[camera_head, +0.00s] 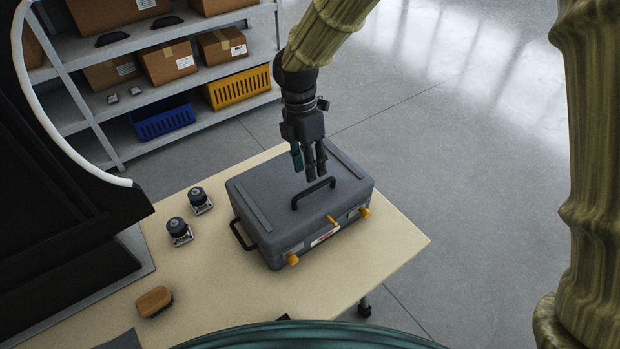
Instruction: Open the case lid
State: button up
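A grey case (262,222) with its lid shut lies on the beige table. It has a black handle (313,193) on top, another black handle (241,236) on its left side and orange latches on the front, one at the left (292,259) and one at the right (364,212). An orange piece (332,220) sits at the middle of the front edge. My gripper (311,177) points down over the case, just behind the top handle. Its dark fingers look near the lid, but I cannot tell whether they touch it, or how far apart they are.
The table (215,283) is clear in front of the case. Two small black-topped devices (199,200) (178,231) stand left of the case. A wooden brush (155,301) lies at the front left. A shelf with boxes (168,61) stands behind.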

send_over(304, 188)
jog(key=s+d, duration=0.2)
jog(key=s, duration=0.1)
jog(key=shift+a+f+p, duration=0.1)
jog(key=shift+f+p, duration=0.25)
jog(key=shift+f, duration=2.35)
